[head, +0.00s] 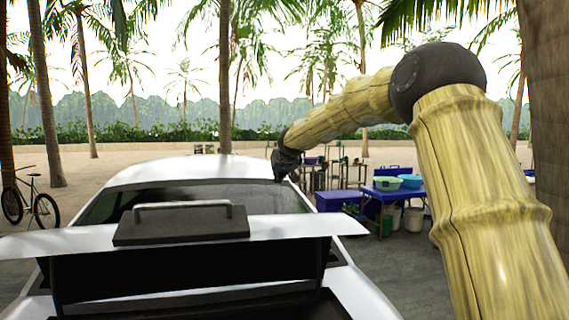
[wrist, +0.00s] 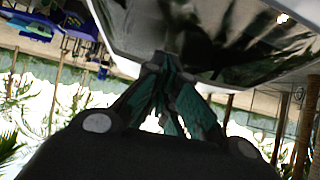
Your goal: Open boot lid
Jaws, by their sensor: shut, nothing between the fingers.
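The boot lid (head: 70,242) is a white panel at the rear of a white car (head: 185,170), with a dark block and grey handle (head: 185,207) on it. The lid looks raised, with its dark underside and a dark opening showing below it in the head view. My gripper (head: 279,179) is shut and empty, pointing down beyond the lid near the right side of the rear window. In the wrist view my gripper (wrist: 165,62) shows tilted fingers close to a white and dark glossy surface (wrist: 240,40). Whether they touch it is unclear.
Blue tables with basins (head: 411,181) and bins stand to the right of the car. A bicycle (head: 32,202) stands at the left. Palm trunks (head: 225,80) rise behind, and a thick trunk (head: 546,80) is at the far right. Paved ground lies around the car.

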